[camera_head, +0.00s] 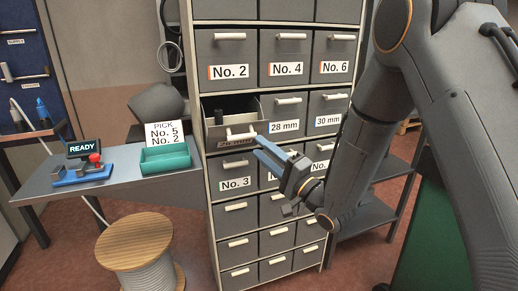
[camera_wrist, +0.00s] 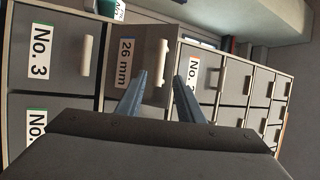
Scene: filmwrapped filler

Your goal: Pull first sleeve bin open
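The 26 mm bin (camera_head: 216,133) in the left column of the cabinet stands partly pulled out, with dark pieces showing inside. Its label (camera_wrist: 126,62) and pale handle (camera_wrist: 163,63) face me in the wrist view. My gripper (camera_head: 262,143) is at the bin's front, by the right part of the handle. In the wrist view my gripper (camera_wrist: 162,78) is open, with one blue finger on each side of the handle. Gaps show between the fingers and the handle, and I see no grip on it.
The 28 mm bin (camera_head: 284,127) and 30 mm bin (camera_head: 328,122) beside it are shut. No. 3 bin (camera_head: 236,184) below is shut. At left, a bench (camera_head: 110,188) holds a green tray (camera_head: 165,160), a READY display (camera_head: 82,149) and a pick sign (camera_head: 163,133). A cable spool (camera_head: 137,250) stands below.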

